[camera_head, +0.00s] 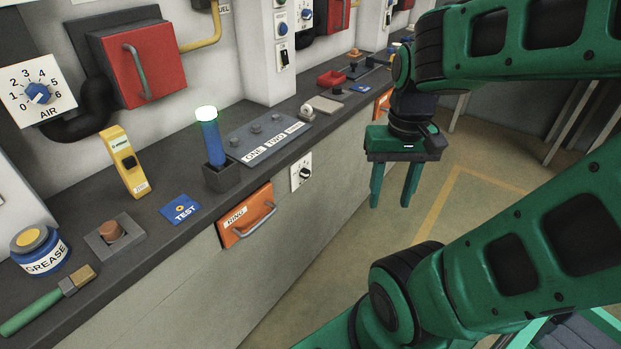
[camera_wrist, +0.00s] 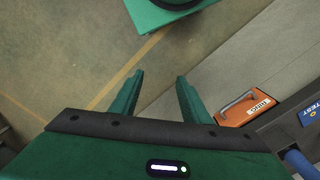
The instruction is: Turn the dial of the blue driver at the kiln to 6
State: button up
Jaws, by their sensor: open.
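A white panel marked AIR (camera_head: 38,112) is on the wall at the far left of the head view, with numbers 0 to 6 around a blue dial (camera_head: 38,93). The knob's exact setting is too small to read. To its right is a closed red door (camera_head: 162,68) with a grey handle. No label shows which one is the kiln or the blue driver. My gripper (camera_head: 391,204) is open and empty, pointing down over the floor beside the counter, well right of the dial. Its two fingers also show apart in the wrist view (camera_wrist: 160,76).
The dark counter (camera_head: 85,212) carries a yellow device (camera_head: 126,165), a blue cylinder (camera_head: 211,140) in a block, a grease jar (camera_head: 38,250) and a brush (camera_head: 50,300). The floor by my gripper is clear.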

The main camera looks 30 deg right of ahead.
jog(key=s, duration=0.1)
jog(key=n+t+y, duration=0.1)
jog(key=t+y, duration=0.5)
jog(key=t, duration=1.1)
send_near(308, 175)
jog(key=x, duration=0.8)
jog(key=shift+w, duration=0.25)
